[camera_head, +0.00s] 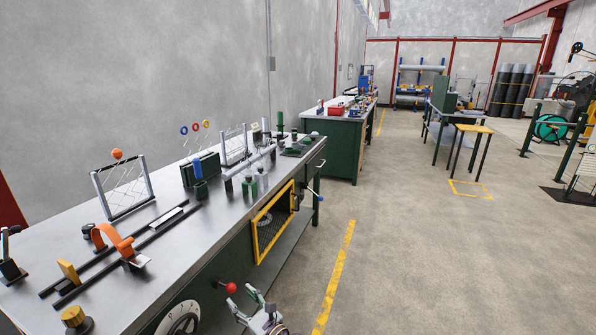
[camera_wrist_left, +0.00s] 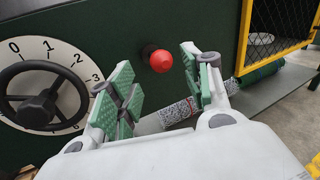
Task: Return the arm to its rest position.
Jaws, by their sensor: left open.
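My left gripper (camera_head: 250,305) shows at the bottom of the head view, low in front of the green bench's front face. In the left wrist view its two fingers (camera_wrist_left: 156,80) with green pads are spread apart, with nothing held between them. Behind the gap is a red knob (camera_wrist_left: 160,61) on the bench front; it also shows in the head view (camera_head: 231,287), a little left of the gripper. I cannot tell whether the fingers touch the knob, but they look apart from it. My right gripper is not in view.
A white numbered dial with a black handwheel (camera_wrist_left: 40,98) is left of the knob. A yellow-framed mesh door (camera_head: 272,222) is on the bench front. The metal benchtop (camera_head: 70,240) carries rails and fixtures. Open floor (camera_head: 420,270) lies to the right.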

